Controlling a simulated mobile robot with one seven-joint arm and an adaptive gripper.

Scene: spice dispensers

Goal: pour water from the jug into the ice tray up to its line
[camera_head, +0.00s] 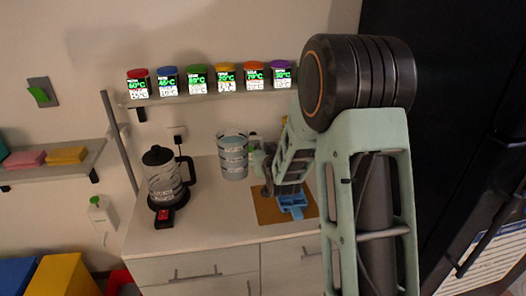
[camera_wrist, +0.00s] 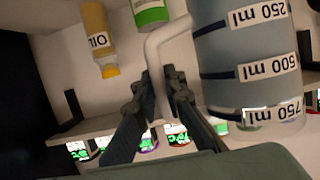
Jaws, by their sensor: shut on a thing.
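The jug (camera_head: 233,160) is a clear, bluish cylinder with dark measuring marks, upright at the middle of the counter. In the wrist view its wall (camera_wrist: 240,60) fills the upper right, marked 250, 500 and 750 ml. My gripper (camera_head: 265,165) is to the right of the jug. Its fingers (camera_wrist: 163,85) are shut on the jug's pale handle (camera_wrist: 157,50). I cannot tell whether the jug's base touches the counter. The blue ice tray (camera_head: 293,205) lies on a brown board, right of and nearer than the jug; my arm partly covers it. Its line and the water level are not readable.
A black-lidded kettle (camera_head: 163,180) stands left on the counter (camera_head: 205,222). The brown board (camera_head: 270,212) is under the tray. A shelf (camera_head: 190,99) with several coloured-lid spice dispensers runs above. The wrist view shows an oil bottle (camera_wrist: 97,35) and a green-labelled bottle (camera_wrist: 150,12).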

